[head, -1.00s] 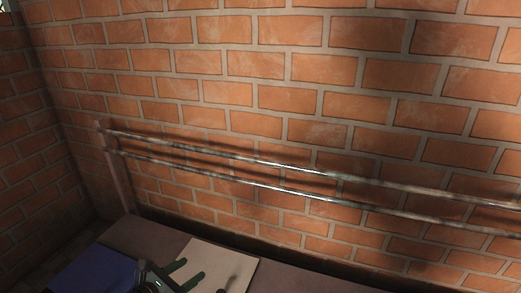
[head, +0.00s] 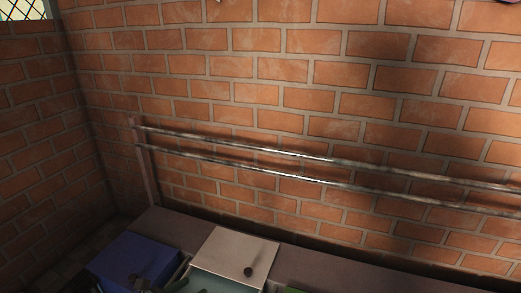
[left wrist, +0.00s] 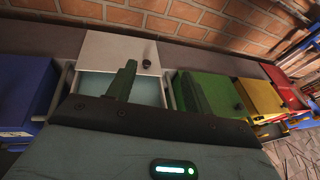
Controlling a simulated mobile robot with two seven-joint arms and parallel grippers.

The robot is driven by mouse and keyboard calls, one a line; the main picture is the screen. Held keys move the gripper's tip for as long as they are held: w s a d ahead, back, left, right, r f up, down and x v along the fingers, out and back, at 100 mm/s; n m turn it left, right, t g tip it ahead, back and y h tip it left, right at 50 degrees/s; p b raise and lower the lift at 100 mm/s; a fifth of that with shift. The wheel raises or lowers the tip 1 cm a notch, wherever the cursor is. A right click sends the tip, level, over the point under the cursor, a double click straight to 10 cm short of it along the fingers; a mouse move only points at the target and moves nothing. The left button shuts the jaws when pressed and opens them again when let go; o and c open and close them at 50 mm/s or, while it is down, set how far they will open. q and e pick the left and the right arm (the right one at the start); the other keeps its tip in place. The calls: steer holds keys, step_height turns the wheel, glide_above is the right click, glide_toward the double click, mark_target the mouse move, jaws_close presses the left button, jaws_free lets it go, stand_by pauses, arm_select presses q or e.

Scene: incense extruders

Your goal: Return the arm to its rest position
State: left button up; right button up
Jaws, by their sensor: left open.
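My left gripper shows in the left wrist view (left wrist: 160,88) with its two green fingers apart and nothing between them. One finger overlaps the pale blue inside of a white-topped box, and the other overlaps a green box; I cannot tell the gap to either. In the head view only a small dark green part, probably of this gripper, shows at the bottom edge. My right gripper is in neither view.
The white-topped box (head: 233,247) with a dark knob stands beside a blue box (head: 128,258). The left wrist view also shows the green box (left wrist: 221,90), a yellow box (left wrist: 258,97) and a red box (left wrist: 284,88) in a row. Two metal rails (head: 300,172) run along the brick wall.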

arm_select(q)
steer(key=s+r+m+g+y+p, duration=0.1)
steer(key=s+r+m+y+p, duration=0.1)
steer(key=s+r+m+p, duration=0.3)
steer(key=s+a+r+m+g+y+p, duration=0.1)
steer(key=s+r+m+p, duration=0.5)
steer(key=s+m+p, duration=0.8)
steer(key=s+r+m+g+y+p, duration=0.1)
steer(key=s+r+m+y+p, duration=0.2)
steer(key=s+m+p, duration=0.6)
steer(key=s+r+m, duration=0.1)
steer(key=s+m, duration=0.1)
steer(key=s, duration=0.6)
steer(key=s+r+m, duration=0.1)
steer(key=s+m, duration=0.1)
steer(key=s, duration=0.6)
steer(key=shift+s+a+r, duration=0.3)
steer(key=shift+a+r, duration=0.05)
steer(key=shift+r, duration=0.05)
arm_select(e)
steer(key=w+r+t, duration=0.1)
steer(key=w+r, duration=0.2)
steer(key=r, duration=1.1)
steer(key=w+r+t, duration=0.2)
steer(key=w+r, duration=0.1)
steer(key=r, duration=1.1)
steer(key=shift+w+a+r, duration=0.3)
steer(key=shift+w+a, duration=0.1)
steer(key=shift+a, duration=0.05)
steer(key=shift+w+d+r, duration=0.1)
